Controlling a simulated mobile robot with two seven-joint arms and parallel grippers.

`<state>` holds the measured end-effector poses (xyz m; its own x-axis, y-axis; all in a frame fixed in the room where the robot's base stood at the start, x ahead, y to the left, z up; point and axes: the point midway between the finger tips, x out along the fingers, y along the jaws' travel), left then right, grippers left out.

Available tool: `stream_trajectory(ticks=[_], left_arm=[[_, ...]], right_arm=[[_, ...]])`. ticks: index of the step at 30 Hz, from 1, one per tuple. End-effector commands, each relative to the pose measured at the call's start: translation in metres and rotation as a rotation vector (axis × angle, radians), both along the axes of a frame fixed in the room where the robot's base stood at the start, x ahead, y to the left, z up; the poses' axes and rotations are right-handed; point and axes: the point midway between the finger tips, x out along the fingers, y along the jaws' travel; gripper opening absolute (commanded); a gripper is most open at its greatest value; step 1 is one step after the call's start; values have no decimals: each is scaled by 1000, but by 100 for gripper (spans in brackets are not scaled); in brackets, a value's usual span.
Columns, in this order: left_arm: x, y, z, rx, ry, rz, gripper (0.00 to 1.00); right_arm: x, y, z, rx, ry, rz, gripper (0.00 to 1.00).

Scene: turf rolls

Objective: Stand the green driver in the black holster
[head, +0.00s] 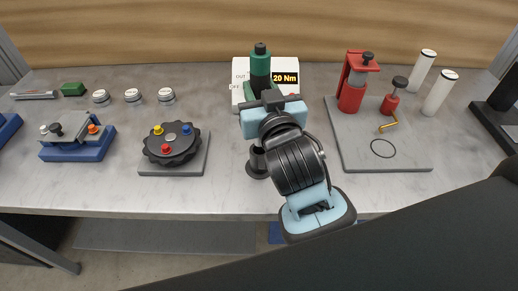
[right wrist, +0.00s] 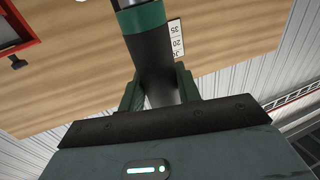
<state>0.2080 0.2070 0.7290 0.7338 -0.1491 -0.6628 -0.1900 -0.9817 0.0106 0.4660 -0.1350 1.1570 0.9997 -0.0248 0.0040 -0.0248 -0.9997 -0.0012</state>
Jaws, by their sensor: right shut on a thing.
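The green driver (head: 260,65) has a dark green body with a black top. My right gripper (head: 262,88) is shut on it and holds it roughly upright over the bench. In the right wrist view the driver's dark shaft with a green band (right wrist: 145,19) stands between the two green fingers (right wrist: 160,90). The black holster (head: 257,164) stands on the bench below my gripper, nearer the front edge. My wrist hides part of it, and the driver's lower end is hidden too. My left gripper is not in view.
A white box with a "20 Nm" display (head: 285,78) stands behind the driver. A grey plate (head: 350,140) with red tools lies to the right. A black knob fixture (head: 171,150) and a blue fixture (head: 80,150) are to the left. Bench between holster and knob is clear.

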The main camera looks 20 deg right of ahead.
Motion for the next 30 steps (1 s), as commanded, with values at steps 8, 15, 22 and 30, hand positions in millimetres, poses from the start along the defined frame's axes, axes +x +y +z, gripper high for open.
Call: stream_trajectory(ticks=[8, 15, 22, 30], left_arm=[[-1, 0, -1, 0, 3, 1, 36], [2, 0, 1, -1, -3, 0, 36], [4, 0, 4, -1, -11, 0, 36], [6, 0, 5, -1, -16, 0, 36]], right_arm=[[0, 0, -45, -3, 1, 2, 6], [0, 0, -53, 0, -4, 0, 6], [0, 0, -77, -3, -1, 0, 6], [0, 0, -90, -2, -4, 1, 6]])
